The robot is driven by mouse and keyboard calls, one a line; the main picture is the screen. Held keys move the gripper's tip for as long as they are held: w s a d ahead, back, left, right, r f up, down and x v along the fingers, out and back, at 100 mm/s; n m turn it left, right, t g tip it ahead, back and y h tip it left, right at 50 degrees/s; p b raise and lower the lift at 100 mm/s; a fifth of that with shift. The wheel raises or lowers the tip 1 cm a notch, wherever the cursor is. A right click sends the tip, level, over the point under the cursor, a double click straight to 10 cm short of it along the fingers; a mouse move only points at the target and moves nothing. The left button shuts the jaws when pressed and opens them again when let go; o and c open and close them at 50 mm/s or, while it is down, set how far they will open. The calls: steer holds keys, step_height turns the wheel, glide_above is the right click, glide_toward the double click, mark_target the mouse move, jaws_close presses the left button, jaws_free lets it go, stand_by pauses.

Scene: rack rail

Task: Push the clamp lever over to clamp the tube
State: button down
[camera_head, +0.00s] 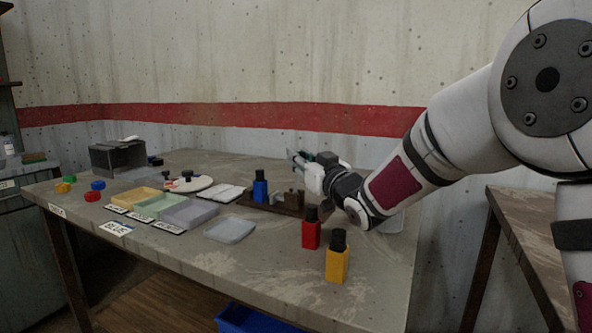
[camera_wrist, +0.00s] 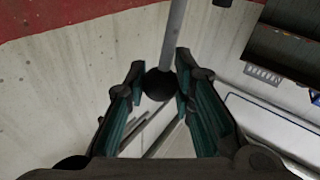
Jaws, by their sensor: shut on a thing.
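My gripper (camera_wrist: 158,85) shows in the wrist view with its two teal-padded fingers closed around the dark round knob of a grey rod, which I take as the clamp lever (camera_wrist: 173,35). The knob sits between the fingertips, and the rod runs up out of the picture. In the head view my gripper (camera_head: 296,157) is at the back of the table, above and behind the brown rail (camera_head: 270,206). The lever is not clear there, hidden by my gripper and wrist. I cannot make out the tube or whether it is clamped.
A blue bottle (camera_head: 260,187) stands by the rail. Red (camera_head: 311,232) and yellow (camera_head: 336,260) bottles stand in front of my wrist. Shallow trays (camera_head: 190,213), a white plate (camera_head: 190,184) and a dark box (camera_head: 118,157) are to the left. The front right tabletop is clear.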

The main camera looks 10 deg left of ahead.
steer(key=shift+s+d+f+m+t+y+b, duration=0.2)
steer(key=shift+d+m+t+b, duration=0.3)
steer(key=shift+b, duration=0.95)
steer(key=shift+s+d+f+m+t+y+b, duration=0.15)
steer(key=shift+d+m+t+b, duration=0.3)
steer(key=shift+b, duration=1)
steer(key=c, duration=1.3)
jaws_free()
steer(key=shift+c, duration=0.2)
steer(key=s+d, duration=0.8)
steer(key=s, duration=0.4)
steer(key=shift+s+d+f, duration=0.15)
steer(key=shift+d+f, duration=0.05)
steer(key=shift+f, duration=0.25)
